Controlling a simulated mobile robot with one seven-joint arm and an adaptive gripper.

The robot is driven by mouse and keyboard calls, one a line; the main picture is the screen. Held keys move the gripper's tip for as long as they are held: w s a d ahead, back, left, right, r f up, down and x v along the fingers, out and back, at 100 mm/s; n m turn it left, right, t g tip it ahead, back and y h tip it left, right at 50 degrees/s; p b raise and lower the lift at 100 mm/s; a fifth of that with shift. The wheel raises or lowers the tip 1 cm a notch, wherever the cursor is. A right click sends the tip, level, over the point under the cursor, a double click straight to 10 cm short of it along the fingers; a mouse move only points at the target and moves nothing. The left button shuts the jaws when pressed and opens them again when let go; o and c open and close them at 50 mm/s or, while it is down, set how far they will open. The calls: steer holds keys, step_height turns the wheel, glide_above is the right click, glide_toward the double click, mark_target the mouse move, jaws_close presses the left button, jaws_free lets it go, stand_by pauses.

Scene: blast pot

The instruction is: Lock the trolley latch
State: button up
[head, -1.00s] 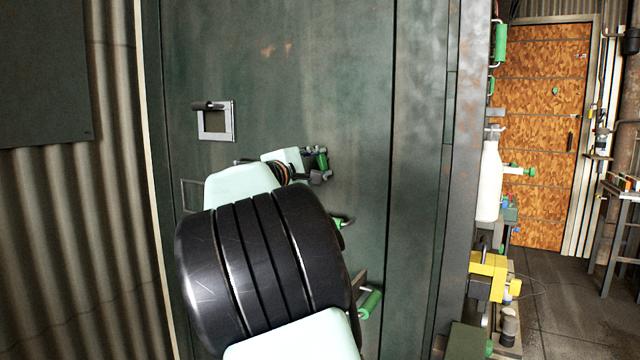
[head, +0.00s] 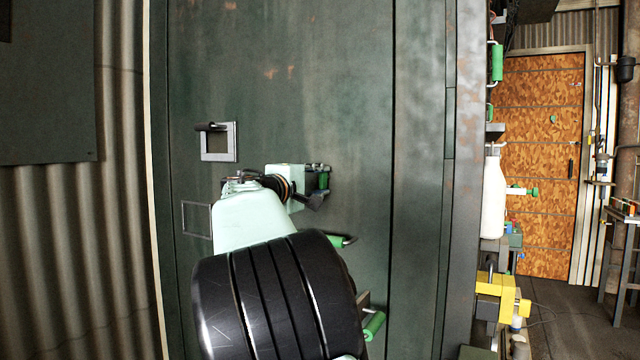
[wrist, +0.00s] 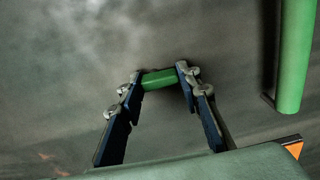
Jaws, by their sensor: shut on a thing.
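A green cylindrical handle (wrist: 159,79) lies between my two fingertips in the wrist view; I take it for the latch's grip. My gripper (wrist: 162,77) is shut on it, one dark blue finger at each end. My own wrist and forearm hide part of this spot, and I cannot tell whether the latch is locked.
A longer green bar (wrist: 295,55) stands to the right in the wrist view. Lower green handles (head: 343,240) (head: 373,326) stick out from the panel. A square metal frame with a black handle (head: 218,142) is at upper left. A white bottle (head: 493,195) and yellow device (head: 500,295) are right.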

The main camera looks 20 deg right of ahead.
steer(key=o, duration=1.2)
steer(key=shift+c, duration=0.2)
steer(key=v, duration=1.2)
